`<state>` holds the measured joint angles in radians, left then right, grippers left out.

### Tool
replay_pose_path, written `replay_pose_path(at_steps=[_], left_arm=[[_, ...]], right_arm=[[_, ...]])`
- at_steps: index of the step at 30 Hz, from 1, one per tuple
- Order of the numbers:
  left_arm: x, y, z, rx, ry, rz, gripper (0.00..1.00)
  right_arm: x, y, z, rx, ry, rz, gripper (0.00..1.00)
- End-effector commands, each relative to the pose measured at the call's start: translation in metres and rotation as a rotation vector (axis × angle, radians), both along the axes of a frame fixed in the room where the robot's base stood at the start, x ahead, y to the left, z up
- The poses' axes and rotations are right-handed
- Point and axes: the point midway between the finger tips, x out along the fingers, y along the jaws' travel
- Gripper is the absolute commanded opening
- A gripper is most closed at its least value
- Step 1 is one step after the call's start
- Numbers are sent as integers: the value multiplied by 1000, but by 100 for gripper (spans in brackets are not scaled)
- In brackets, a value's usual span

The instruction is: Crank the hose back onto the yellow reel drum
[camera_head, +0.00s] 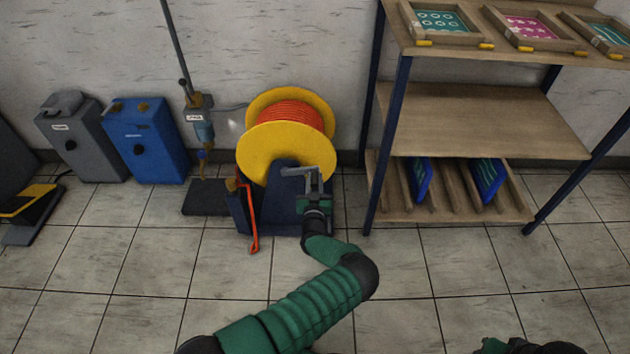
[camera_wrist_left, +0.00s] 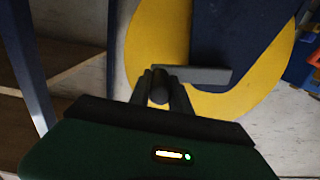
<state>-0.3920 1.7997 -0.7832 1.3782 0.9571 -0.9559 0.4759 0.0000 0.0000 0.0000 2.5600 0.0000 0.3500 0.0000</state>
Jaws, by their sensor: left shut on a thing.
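The yellow reel drum (camera_head: 265,150) stands on a dark blue base (camera_head: 272,212) by the wall, with orange hose (camera_head: 291,114) wound on it. A loose end of the hose (camera_head: 252,225) hangs down the front left of the base. My left gripper (camera_head: 312,184) is at the right front of the reel, shut on the grey crank handle (camera_head: 297,171). In the left wrist view, the fingers (camera_wrist_left: 160,88) close around the handle's grip, and the crank arm (camera_wrist_left: 208,75) runs to the right in front of the yellow drum (camera_wrist_left: 265,85). My right gripper cannot be made out.
A wooden shelf unit (camera_head: 480,120) with blue posts and framed screens stands close on the right. A blue box (camera_head: 143,140) and a grey box (camera_head: 83,140) stand left along the wall. The tiled floor in front is mostly clear.

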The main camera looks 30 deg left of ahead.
Motion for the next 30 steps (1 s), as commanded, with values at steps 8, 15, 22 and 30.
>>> replay_pose_path(at_steps=[8,15,22,30], left_arm=[[0,3,15,-69,-47,2,0],[-4,10,38,-227,-145,3,0],[-11,21,57,-411,-259,4,0],[-21,38,75,-630,-394,3,0]], right_arm=[[0,0,16,0,0,0,36],[0,0,45,0,0,0,36],[0,0,72,0,0,0,36],[0,0,99,0,0,0,36]])
